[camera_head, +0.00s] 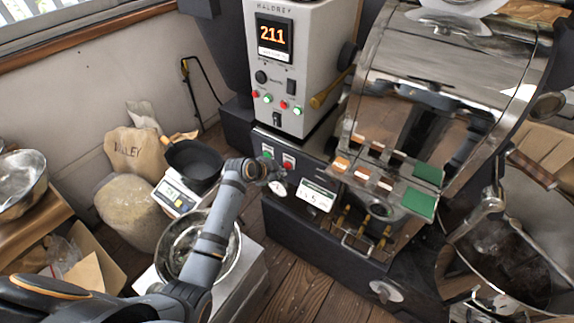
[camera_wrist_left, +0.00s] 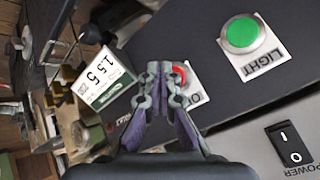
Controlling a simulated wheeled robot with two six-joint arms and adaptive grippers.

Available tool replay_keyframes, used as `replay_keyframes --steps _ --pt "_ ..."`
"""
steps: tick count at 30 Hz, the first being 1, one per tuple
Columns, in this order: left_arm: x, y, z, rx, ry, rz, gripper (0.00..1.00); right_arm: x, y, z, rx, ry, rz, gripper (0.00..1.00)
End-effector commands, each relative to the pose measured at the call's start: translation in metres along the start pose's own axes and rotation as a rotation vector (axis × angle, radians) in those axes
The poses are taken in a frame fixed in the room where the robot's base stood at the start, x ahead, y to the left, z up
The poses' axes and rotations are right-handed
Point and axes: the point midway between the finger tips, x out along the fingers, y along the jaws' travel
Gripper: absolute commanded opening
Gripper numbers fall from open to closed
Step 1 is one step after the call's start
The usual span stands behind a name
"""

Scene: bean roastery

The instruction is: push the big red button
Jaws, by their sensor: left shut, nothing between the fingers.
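The big red button (camera_head: 288,160) sits on a white label on the dark lower front of the roaster, right of a green button (camera_head: 267,151). In the left wrist view the red button (camera_wrist_left: 181,74) shows only as a red sliver behind my fingertips, its label partly visible. My left gripper (camera_head: 275,174) is shut and empty, just in front of the panel and below the red button in the head view. In the left wrist view my left gripper (camera_wrist_left: 166,72) points at the button; whether it touches cannot be told. My right gripper is not in view.
The green LIGHT button (camera_wrist_left: 243,34) and a black power switch (camera_wrist_left: 290,145) lie to the right in the wrist view. A steel bowl (camera_head: 180,247) stands below my left arm.

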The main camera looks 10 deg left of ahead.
Motion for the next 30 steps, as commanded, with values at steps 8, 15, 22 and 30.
replay_keyframes --steps 8,15,22,30 --pt "-0.002 0.001 0.001 0.0 0.0 0.0 0.0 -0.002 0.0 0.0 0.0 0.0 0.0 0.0" --pt "-0.02 0.011 0.011 0.001 -0.001 0.001 0.0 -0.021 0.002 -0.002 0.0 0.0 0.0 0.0" --pt "-0.033 0.022 0.022 0.001 0.0 0.0 0.0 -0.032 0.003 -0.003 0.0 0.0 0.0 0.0" --pt "-0.034 0.025 0.025 0.0 0.001 -0.001 0.0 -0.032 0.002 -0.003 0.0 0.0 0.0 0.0"
